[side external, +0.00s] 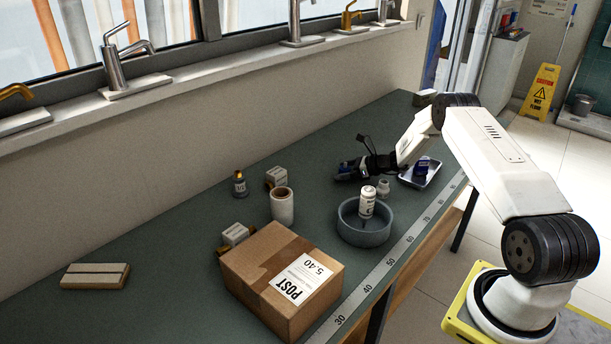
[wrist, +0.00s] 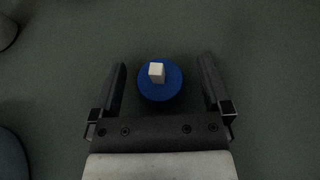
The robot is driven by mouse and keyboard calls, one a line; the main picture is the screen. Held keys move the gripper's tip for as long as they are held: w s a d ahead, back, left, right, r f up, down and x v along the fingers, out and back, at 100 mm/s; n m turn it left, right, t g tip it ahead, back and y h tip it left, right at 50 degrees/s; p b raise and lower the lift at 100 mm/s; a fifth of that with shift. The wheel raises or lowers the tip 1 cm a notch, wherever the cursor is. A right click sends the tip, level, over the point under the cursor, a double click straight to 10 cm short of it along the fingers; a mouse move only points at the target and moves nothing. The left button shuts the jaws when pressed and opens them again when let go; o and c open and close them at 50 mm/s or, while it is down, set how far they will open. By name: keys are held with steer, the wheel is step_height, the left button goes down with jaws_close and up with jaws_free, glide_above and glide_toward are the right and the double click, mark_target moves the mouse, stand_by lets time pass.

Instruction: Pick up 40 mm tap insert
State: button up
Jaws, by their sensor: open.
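The tap insert (wrist: 160,87) is a round blue piece with a small white square stem on top, seen from above in the wrist view. It stands on the green bench between the fingertips of my gripper (wrist: 162,82), with a gap on either side. My gripper is open. In the side view my gripper (side external: 350,172) is low over the bench, and a bit of blue shows at its dark fingers; the insert is mostly hidden there.
A grey round bowl (side external: 364,236) holding a white canister (side external: 367,203) stands close by, with a small white fitting (side external: 383,188) near it. A pale tray (side external: 433,175) with another blue item (side external: 422,164) lies right. A cardboard box (side external: 255,262) and white roll (side external: 282,207) stand left.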

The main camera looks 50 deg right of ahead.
stand_by(0.3)
jaws_close()
steer(key=shift+r, duration=0.2)
steer(key=shift+r, duration=0.85)
steer(key=s+a+r, duration=0.6)
steer(key=s+r, duration=0.5)
steer(key=s, duration=0.1)
steer(key=shift+s, duration=0.3)
